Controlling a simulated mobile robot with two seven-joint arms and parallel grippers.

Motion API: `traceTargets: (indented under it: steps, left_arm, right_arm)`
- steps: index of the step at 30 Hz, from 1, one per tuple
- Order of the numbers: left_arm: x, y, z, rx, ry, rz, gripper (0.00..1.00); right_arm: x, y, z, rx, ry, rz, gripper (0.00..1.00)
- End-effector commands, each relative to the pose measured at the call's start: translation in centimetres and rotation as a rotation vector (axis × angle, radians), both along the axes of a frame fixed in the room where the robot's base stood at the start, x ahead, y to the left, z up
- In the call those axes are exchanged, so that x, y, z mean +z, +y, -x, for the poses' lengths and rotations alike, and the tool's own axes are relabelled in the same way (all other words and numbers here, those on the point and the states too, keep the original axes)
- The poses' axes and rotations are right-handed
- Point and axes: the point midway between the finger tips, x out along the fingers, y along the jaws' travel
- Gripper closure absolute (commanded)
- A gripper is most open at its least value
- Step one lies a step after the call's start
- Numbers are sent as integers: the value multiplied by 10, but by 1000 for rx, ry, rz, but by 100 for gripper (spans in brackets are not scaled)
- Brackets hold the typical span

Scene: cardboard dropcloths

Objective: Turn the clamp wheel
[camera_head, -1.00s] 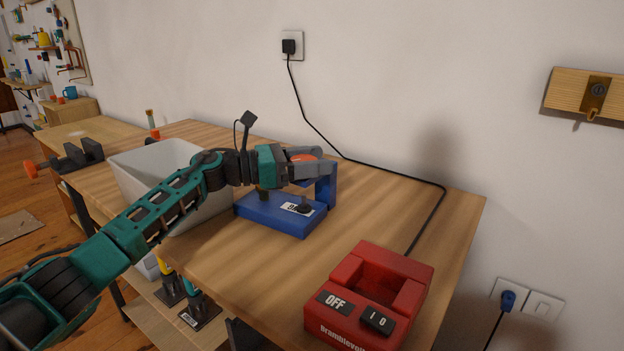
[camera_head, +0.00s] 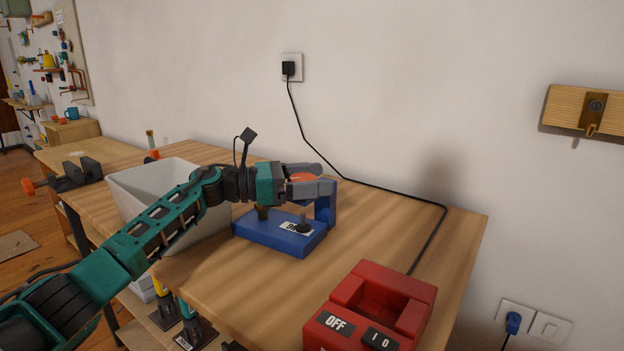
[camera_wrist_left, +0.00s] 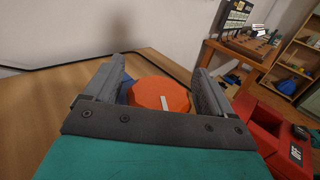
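The clamp is a blue stand (camera_head: 280,232) on the wooden table, with an upright post at its right and a black knob and a label on its base. Its orange clamp wheel (camera_head: 303,177) is partly hidden by my left gripper (camera_head: 318,178). In the left wrist view the wheel (camera_wrist_left: 158,95) is a faceted orange disc with a short white mark. The fingers of my left gripper (camera_wrist_left: 160,78) stand on either side of it, with narrow gaps showing. The gripper looks open around the wheel. My right gripper is not in view.
A red OFF-labelled box (camera_head: 372,308) stands at the table's front right. A white bin (camera_head: 150,188) stands left of the clamp, under my left arm. A black cable (camera_head: 392,190) runs from the wall socket across the table's back. Bare tabletop (camera_head: 240,285) lies before the clamp.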

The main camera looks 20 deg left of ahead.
Motion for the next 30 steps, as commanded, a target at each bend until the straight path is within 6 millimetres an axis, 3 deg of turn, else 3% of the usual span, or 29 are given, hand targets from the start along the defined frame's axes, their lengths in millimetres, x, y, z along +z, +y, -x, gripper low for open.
traceTargets:
  steps: [6, 11, 30]
  left_arm:
    - [3, 0, 0, 0, -1, 0, 16]
    - [22, 0, 0, 0, -4, -1, 16]
    - [172, 0, 0, 0, -3, -1, 16]
  right_arm:
    - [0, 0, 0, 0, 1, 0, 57]
    - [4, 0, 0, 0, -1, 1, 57]
    - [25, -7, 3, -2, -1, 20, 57]
